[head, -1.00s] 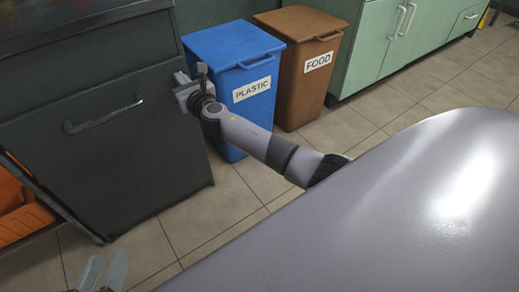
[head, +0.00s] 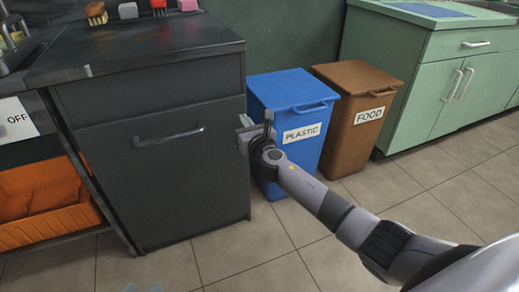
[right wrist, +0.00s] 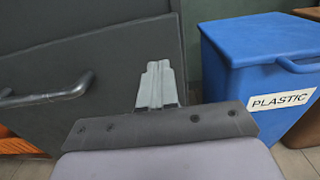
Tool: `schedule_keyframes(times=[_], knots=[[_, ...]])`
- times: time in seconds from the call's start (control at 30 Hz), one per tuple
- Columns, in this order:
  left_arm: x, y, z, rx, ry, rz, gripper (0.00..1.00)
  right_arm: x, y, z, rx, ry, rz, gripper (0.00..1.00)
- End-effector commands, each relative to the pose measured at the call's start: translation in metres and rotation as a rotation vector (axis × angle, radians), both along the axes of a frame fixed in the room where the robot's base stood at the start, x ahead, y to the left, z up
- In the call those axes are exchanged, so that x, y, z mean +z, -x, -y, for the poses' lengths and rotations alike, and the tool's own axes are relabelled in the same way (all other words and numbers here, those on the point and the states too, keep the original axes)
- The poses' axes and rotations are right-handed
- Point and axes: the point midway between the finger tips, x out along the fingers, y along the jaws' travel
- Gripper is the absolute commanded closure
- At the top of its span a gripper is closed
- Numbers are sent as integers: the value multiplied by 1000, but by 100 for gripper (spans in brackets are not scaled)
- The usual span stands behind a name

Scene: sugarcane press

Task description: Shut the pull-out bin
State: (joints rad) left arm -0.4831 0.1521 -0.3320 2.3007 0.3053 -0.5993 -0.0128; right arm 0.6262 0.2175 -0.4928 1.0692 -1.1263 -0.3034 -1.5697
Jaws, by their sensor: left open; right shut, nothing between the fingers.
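The pull-out bin's dark front panel (head: 175,185) stands under a dark countertop and carries a bar handle (head: 167,135). It fills the left of the right wrist view (right wrist: 85,45), with the handle (right wrist: 45,97) at far left. The panel looks nearly in line with the cabinet; I cannot tell how far out it is. My right gripper (head: 242,128) is shut and empty by the panel's right edge; its closed fingers show in the right wrist view (right wrist: 158,68). Contact is unclear. My left gripper (head: 143,288) is open at the bottom edge, only its fingertips showing.
A blue PLASTIC bin (head: 290,103) and a brown FOOD bin (head: 355,90) stand right of the cabinet. Green cabinets (head: 440,95) are further right. An orange crate (head: 45,222) sits in an opening at left. Tiled floor (head: 270,240) is clear in front.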

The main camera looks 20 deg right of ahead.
Motion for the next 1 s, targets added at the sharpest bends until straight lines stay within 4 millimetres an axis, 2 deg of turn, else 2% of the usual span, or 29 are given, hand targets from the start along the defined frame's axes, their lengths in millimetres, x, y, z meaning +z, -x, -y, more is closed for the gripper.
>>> schedule_keyframes(times=[0.03,0.2,0.5,0.7,0.9,1.0], knots=[[1,0,1,0,2,-1,56,0,1,2,0,1,-1,100],[16,-1,2,0,3,-19,56,3,32,1,2,1,-3,100],[12,2,-17,40,-109,-21,56,1,80,1,2,1,-2,100],[12,4,-22,47,-138,-18,56,0,97,1,2,-1,-1,100],[11,5,-23,49,-147,-18,56,-1,101,1,1,-4,-1,100],[11,5,-23,48,-148,-19,56,-6,108,-3,3,-80,-18,100]])
